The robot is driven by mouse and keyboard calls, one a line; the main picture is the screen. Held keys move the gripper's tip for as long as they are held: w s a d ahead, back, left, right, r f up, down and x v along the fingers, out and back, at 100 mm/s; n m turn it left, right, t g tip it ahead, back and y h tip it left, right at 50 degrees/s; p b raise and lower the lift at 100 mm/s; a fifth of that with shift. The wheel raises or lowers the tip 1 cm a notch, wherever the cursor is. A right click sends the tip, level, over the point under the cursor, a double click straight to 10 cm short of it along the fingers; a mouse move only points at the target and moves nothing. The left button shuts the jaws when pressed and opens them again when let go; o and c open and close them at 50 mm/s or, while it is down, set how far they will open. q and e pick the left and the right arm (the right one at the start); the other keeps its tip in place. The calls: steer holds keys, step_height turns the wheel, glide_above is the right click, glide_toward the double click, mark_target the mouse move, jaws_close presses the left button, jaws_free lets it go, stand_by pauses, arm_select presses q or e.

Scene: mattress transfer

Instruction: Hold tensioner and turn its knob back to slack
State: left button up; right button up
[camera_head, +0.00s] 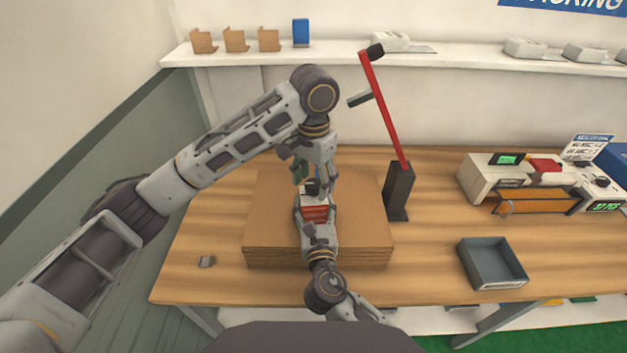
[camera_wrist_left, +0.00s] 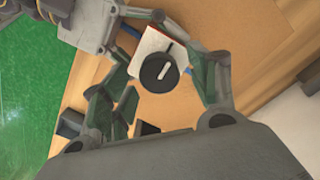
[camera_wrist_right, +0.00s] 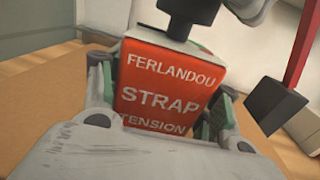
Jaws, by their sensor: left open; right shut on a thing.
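The tensioner (camera_wrist_right: 165,88) is a red and white block lettered "FERLANDOU STRAP TENSION". In the head view the tensioner (camera_head: 314,213) is over the cardboard stack. My right gripper (camera_head: 315,222) is shut on its sides, with a finger on each side in the right wrist view. Its black round knob (camera_wrist_left: 159,72) has a white line mark and faces my left gripper. My left gripper (camera_wrist_left: 165,95) is open, its fingers on either side of the knob, apart from it as far as I can tell. In the head view the left gripper (camera_head: 313,182) is just beyond the tensioner.
A flat cardboard stack (camera_head: 270,235) lies on the wooden table (camera_head: 430,190). A red lever on a dark stand (camera_head: 398,190) rises right of the stack. A grey tray (camera_head: 490,264) and a white machine (camera_head: 490,175) are farther right.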

mark_target(314, 183)
arm_select(q)
step_height(314, 183, up, 12)
steer(key=shift+f, duration=0.2)
arm_select(e)
steer(key=shift+r, duration=0.15)
stand_by(0.8)
steer(key=o, duration=1.7)
steer(key=shift+s, duration=0.1)
steer(key=shift+s, duration=0.4)
steer(key=shift+s+d, duration=0.2)
steer(key=shift+s, duration=1.45)
steer(key=shift+s+d, duration=0.2)
steer(key=shift+s, duration=1.4)
steer(key=shift+s, duration=0.1)
